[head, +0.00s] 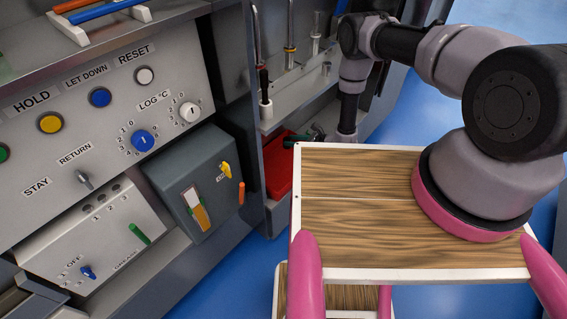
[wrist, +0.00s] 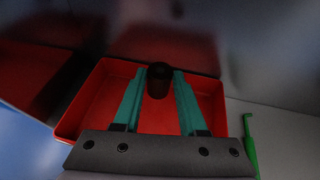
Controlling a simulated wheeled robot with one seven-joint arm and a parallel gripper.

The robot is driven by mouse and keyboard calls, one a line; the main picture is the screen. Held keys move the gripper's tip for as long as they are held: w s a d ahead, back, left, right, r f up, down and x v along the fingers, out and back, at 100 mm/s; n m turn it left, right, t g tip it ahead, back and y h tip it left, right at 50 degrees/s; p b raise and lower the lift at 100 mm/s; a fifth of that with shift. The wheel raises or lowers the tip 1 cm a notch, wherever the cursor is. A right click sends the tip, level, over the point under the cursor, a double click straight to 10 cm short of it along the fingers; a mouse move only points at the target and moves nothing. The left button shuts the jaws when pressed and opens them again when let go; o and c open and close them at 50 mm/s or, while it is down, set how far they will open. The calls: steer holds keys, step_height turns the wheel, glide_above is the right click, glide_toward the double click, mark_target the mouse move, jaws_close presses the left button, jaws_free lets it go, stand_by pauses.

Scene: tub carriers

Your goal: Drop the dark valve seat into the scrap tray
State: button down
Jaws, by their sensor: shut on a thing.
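The dark valve seat (wrist: 159,78) is a small, near-black round piece between the teal fingers of my gripper (wrist: 161,80) in the wrist view. The fingers are shut on its sides. The red scrap tray (wrist: 92,98) lies beyond and around the fingers in that view, and the piece shows against its floor and far wall. I cannot tell the height of the piece over the tray. The valve seat cannot be made out there.
A grey cabinet wall (head: 250,165) stands left of the tray in the head view. A rack (head: 300,95) with upright tools is above and behind it. A green item (wrist: 250,147) lies right of the tray in the wrist view. Control panels (head: 85,120) fill the left.

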steer(key=shift+f, duration=1.6)
steer(key=shift+c, duration=1.9)
jaws_free()
steer(key=shift+d, duration=0.1)
steer(key=v, duration=1)
steer(key=shift+s+d, duration=0.2)
steer(key=shift+d, duration=0.05)
steer(key=shift+r, duration=0.15)
